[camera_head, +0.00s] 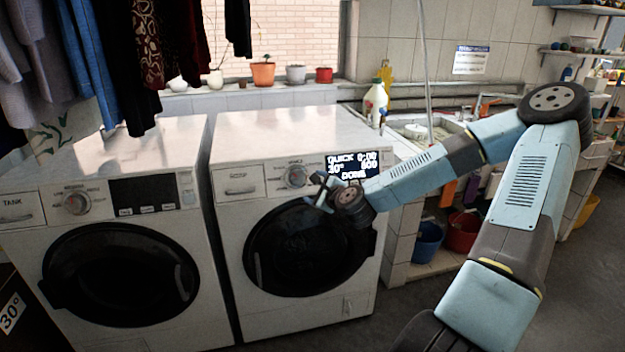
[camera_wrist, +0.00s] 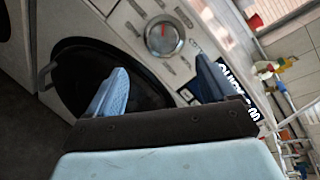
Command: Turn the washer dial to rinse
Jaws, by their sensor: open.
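The right-hand washer (camera_head: 228,222) is white with a round dark door, and its dial (camera_head: 296,176) is a silver knob on the upper panel. In the wrist view the dial (camera_wrist: 165,36) shows a red mark on its face. My gripper (camera_head: 322,190) is in front of this washer, just right of and below the dial. In the wrist view my gripper (camera_wrist: 160,82) is open and empty, with the dial beyond and between its two blue fingers, apart from them. The washer's display (camera_head: 352,165) reads "QUICK", "30°" and "DONE"; my gripper and wrist are just below it.
A second washer (camera_head: 205,262) with its own dial (camera_head: 76,201) stands to the left. Clothes (camera_head: 150,45) hang above it. Flower pots (camera_head: 263,73) line the window sill. A tiled sink (camera_head: 415,125) with a bottle (camera_head: 375,102) is at right, with buckets (camera_head: 462,230) below.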

